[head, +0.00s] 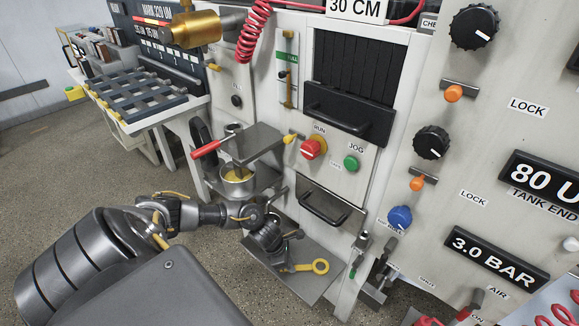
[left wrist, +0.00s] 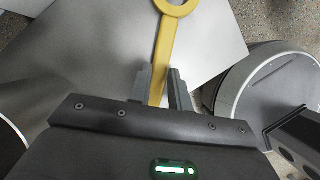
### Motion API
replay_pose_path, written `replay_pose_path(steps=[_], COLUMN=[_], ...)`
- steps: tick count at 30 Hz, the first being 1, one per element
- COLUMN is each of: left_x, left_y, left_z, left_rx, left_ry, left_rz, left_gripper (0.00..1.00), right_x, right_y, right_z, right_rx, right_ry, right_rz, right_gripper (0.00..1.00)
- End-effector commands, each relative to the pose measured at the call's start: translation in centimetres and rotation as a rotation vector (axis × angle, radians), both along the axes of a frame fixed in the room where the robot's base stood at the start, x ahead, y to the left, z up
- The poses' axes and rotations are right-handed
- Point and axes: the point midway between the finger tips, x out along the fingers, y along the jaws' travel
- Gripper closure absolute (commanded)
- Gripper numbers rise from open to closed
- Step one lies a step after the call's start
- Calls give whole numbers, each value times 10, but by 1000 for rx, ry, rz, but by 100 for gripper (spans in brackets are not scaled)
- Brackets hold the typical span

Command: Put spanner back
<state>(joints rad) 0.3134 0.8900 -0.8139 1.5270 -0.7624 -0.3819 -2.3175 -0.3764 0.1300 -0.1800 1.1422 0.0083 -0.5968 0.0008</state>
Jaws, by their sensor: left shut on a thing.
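The yellow spanner (head: 318,267) has a ring end and a flat shank. My left gripper (head: 288,266) is shut on its shank, and the ring end points to the right in the head view. In the left wrist view the spanner (left wrist: 166,45) stands out ahead between the two fingers of my left gripper (left wrist: 160,88). A grey metal plate (head: 309,286) lies behind and below the spanner. I cannot tell whether the spanner touches it. My right gripper is not in view.
A metal pot (head: 237,188) stands close above my left wrist, under a grey plate with a red handle (head: 206,149). The machine front with a drawer handle (head: 322,208) and a blue knob (head: 400,217) rises to the right. Open floor (head: 60,170) lies left.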

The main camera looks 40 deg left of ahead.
Motion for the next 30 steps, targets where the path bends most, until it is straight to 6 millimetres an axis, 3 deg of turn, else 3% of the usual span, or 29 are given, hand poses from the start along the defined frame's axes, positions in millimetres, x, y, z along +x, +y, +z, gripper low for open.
replay_pose_path(steps=[5,6,10,22,30], left_x=[0,-1,-1,-3,-18], left_y=[0,0,0,3,17], left_z=[-1,-1,-1,7,56], left_rx=[1,2,2,2,5], left_ry=[1,2,2,1,0], left_rz=[0,0,0,-1,-3], left_gripper=[100,77,60,59,59], right_x=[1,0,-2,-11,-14], right_y=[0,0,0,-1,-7], right_z=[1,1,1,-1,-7], right_rx=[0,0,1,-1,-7], right_ry=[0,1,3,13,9], right_rz=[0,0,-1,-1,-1], right_gripper=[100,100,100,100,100])
